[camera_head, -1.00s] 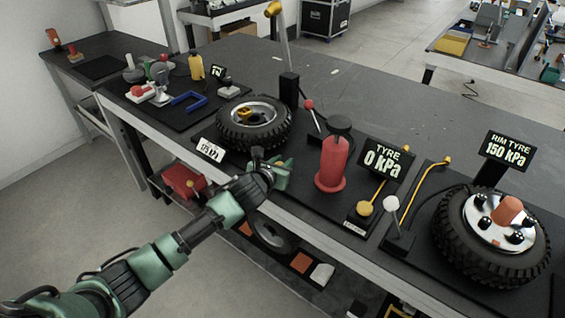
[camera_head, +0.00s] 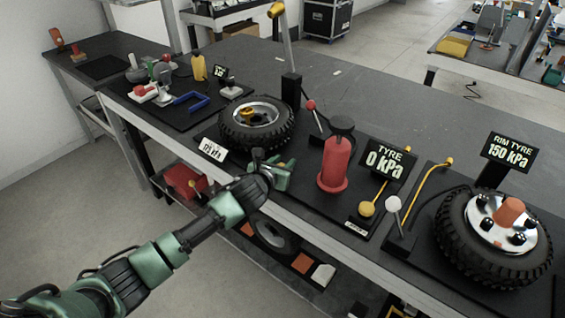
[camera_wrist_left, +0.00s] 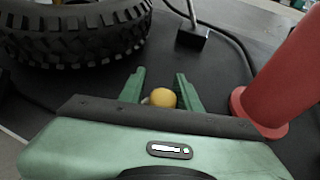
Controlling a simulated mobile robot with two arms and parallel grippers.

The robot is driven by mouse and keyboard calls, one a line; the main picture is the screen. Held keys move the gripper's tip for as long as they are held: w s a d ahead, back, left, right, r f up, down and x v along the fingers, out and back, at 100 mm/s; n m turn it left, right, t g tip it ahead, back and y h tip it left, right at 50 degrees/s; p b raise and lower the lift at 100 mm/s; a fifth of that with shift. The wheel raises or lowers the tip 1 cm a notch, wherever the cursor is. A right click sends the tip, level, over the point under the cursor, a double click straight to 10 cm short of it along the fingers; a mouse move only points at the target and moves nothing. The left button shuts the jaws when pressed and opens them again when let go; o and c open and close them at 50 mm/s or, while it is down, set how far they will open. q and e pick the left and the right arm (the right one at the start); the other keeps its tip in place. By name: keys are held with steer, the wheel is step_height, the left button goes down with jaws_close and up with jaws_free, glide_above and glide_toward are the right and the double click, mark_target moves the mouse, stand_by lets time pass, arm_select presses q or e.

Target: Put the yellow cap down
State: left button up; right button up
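The yellow cap (camera_wrist_left: 163,98) shows in the left wrist view as a small rounded piece between the two green fingers of my left gripper (camera_wrist_left: 160,90). The fingers are close on either side of it and appear to hold it. In the head view my left gripper (camera_head: 277,172) is over the front edge of the workbench, between the left tyre and the red cylinder; the cap cannot be made out there. My right gripper is not in view.
The left tyre (camera_head: 231,133) lies behind and left of my gripper. The red cylinder (camera_head: 335,166) stands to its right, beside the "TYRE 0 kPa" sign (camera_head: 388,160). A second tyre (camera_head: 455,240) is at far right. Dark bench mat (camera_wrist_left: 222,75) is bare beyond the fingers.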

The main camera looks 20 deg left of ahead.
arm_select(q)
steer(key=shift+s+d+f, duration=0.15)
steer(key=shift+f, duration=0.25)
steer(key=shift+s+d+f, duration=0.1)
steer(key=shift+s+f, duration=0.05)
steer(key=shift+f, duration=0.25)
steer(key=shift+r, duration=0.15)
steer(key=r+p+v, duration=0.1)
steer(key=v, duration=1.1)
steer(key=shift+w+r, duration=0.25)
steer(key=shift+r, duration=0.2)
